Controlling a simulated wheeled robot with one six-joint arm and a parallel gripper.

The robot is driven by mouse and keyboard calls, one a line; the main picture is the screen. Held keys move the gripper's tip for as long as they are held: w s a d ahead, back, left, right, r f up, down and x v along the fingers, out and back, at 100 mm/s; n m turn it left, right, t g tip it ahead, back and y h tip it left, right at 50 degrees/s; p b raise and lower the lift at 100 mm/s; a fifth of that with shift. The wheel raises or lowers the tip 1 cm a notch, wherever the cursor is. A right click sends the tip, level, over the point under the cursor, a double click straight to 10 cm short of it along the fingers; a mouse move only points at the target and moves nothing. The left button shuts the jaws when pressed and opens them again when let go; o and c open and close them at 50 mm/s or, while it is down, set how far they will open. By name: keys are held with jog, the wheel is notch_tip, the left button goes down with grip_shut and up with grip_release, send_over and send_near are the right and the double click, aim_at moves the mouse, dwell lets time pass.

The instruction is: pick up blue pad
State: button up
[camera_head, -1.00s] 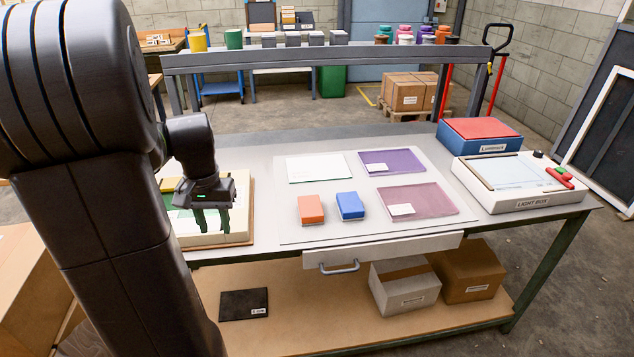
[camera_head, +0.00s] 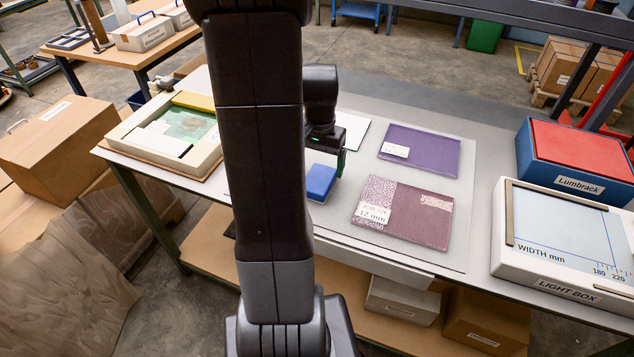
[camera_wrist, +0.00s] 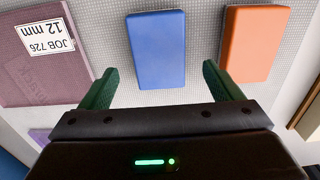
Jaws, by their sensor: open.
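The blue pad (camera_head: 320,181) lies flat on the grey mat (camera_head: 455,258), partly hidden behind my arm in the head view. In the wrist view the blue pad (camera_wrist: 156,49) lies ahead of my gripper (camera_wrist: 155,85), between the lines of its two green fingers. The fingers are wide apart with nothing between their tips. In the head view my gripper (camera_head: 340,160) is just above and behind the blue pad, and one finger shows. An orange pad (camera_wrist: 254,42) lies beside the blue one in the wrist view; my arm hides it in the head view.
A purple sheet (camera_head: 430,148) and a mauve sheet (camera_head: 420,222) lie right of the blue pad. A light box (camera_head: 560,235) and a red-and-blue Lumbrack box (camera_head: 560,170) stand at the right. A framed tray (camera_head: 205,160) sits on the table's left.

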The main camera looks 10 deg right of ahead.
aim_at(319, 178)
jog(key=shift+s+f, duration=0.2)
jog(key=shift+f, duration=2.4)
jog(key=shift+a, duration=0.1)
jog(key=c, duration=1.1)
jog(key=shift+r, duration=5.05)
jog(key=o, duration=0.3)
jog(key=shift+c, duration=0.8)
jog(key=shift+w, duration=0.1)
